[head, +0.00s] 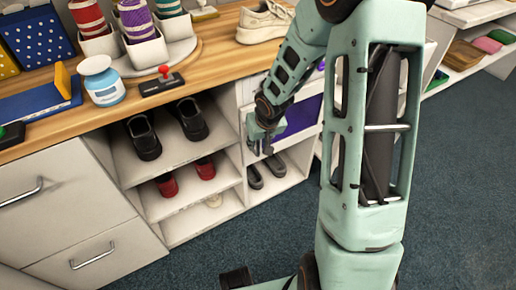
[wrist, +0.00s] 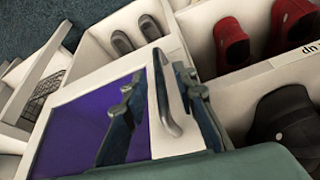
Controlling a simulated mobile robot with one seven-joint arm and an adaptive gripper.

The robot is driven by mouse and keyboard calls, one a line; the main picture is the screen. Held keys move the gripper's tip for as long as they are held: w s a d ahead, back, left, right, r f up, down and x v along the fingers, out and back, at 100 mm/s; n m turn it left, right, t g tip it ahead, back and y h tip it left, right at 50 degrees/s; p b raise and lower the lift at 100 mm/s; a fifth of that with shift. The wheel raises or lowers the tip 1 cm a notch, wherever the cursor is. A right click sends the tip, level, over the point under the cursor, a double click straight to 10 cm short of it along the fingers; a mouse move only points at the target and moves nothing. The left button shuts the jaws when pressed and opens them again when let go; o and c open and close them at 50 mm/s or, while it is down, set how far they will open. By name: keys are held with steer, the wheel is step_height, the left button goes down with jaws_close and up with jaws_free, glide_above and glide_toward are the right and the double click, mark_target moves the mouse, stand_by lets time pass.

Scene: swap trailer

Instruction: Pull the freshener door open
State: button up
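The freshener door is a white-framed door with a purple panel (wrist: 85,122) and a silver bar handle (wrist: 162,92). In the head view its purple panel (head: 302,117) shows beside my gripper, partly hidden by my arm. The door looks shut. My gripper (head: 261,145) is at the door's left side in the head view. In the wrist view my gripper (wrist: 159,74) is open, with one dark finger on each side of the handle. A gap shows between the handle and each finger; whether either touches is unclear.
Open cubbies hold black shoes (head: 145,138), red shoes (head: 168,185) and grey shoes (head: 275,164) beside and below the door. The wooden counter (head: 222,52) above carries a white shoe (head: 264,22) and a jar (head: 103,81). Blue carpet (head: 460,175) is clear at the right.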

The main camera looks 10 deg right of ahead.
steer(key=shift+x, duration=0.8)
steer(key=shift+c, duration=0.6)
jaws_close()
